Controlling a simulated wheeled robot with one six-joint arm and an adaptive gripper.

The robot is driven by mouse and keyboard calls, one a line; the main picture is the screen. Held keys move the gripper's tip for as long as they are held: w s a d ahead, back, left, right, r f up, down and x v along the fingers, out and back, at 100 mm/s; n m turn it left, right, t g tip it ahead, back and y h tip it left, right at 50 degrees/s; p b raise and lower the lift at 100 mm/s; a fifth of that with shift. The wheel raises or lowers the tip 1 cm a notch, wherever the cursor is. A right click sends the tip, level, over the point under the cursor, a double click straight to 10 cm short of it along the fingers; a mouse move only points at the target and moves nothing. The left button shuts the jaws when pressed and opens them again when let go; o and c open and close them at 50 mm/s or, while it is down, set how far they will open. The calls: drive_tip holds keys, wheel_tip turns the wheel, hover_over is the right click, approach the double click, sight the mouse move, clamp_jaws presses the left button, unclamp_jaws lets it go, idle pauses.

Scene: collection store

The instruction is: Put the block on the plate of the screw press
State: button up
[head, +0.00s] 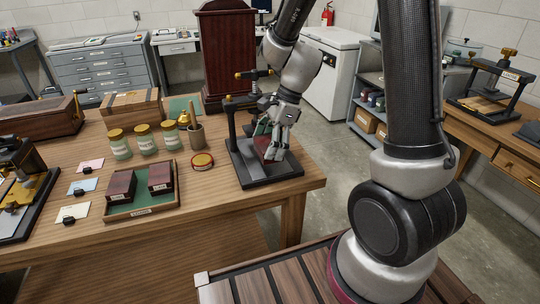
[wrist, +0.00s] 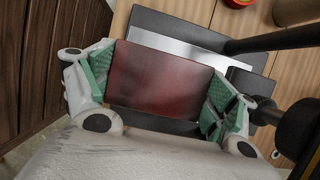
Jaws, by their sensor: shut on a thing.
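My gripper (head: 270,145) is shut on a dark red block (wrist: 160,80), with one green-padded finger on each side of it in the wrist view. The block (head: 267,152) is partly hidden by my fingers in the head view. The screw press (head: 232,128) stands at the right end of the wooden table, with a black base (head: 262,177), black posts and a yellow-knobbed handle. The block is over the base of the press. A light metal plate (wrist: 180,43) shows beyond the block in the wrist view. I cannot tell whether the block touches the plate.
A black post (wrist: 280,40) and a dark round part (wrist: 298,125) are close to my right finger in the wrist view. A green tray (head: 142,206) with two dark red boxes, several jars (head: 143,142), a mortar (head: 196,136) and a round tin (head: 202,161) stand left of the press.

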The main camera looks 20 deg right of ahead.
drive_tip(key=shift+f, duration=1.9)
drive_tip(key=o, duration=0.9)
drive_tip(key=shift+f, duration=0.1)
drive_tip(key=shift+o, duration=0.2)
drive_tip(key=v, duration=1.1)
drive_tip(key=s+d+r+n+t+h, duration=0.2)
drive_tip(key=s+d+r+n, duration=0.3)
drive_tip(key=s+n, duration=0.4)
drive_tip(key=s+d+r+n+t+h, duration=0.2)
drive_tip(key=s+d+r+n, duration=0.3)
drive_tip(key=s+r+n, duration=0.2)
drive_tip(key=s+n, duration=0.2)
drive_tip(key=s, duration=0.1)
drive_tip(key=shift+d+h, duration=0.25)
drive_tip(key=shift+h, duration=0.05)
